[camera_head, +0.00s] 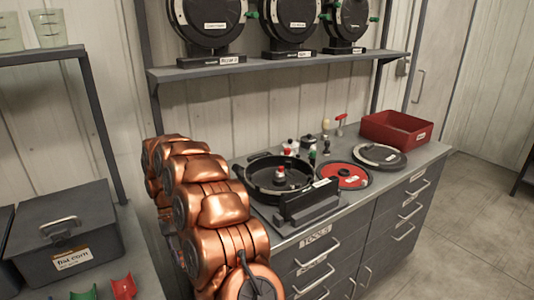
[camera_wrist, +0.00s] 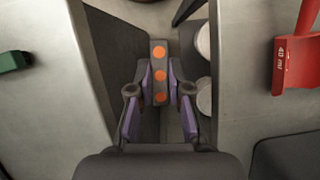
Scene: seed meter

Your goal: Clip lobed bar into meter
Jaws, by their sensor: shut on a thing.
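In the wrist view my gripper (camera_wrist: 159,88) is shut on a narrow dark bar (camera_wrist: 159,63) with a row of orange round spots. Its fingers press on the bar from both sides, and the bar's far end sticks out beyond the fingertips. In the head view my copper arm hides the gripper and the bar. The seed meter (camera_head: 255,180) is a round black housing lying open on the counter, with a small red-and-white piece standing at its middle. A dark block-like stand is at its front. I cannot tell the bar's lobes clearly.
A red disc (camera_head: 343,175), a black round cover (camera_head: 379,157) and a red bin (camera_head: 396,132) lie right of the meter. Small knobbed pieces stand behind it. A flat corn box (camera_head: 68,235) and green (camera_head: 84,293) and red (camera_head: 123,288) scoops are at left.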

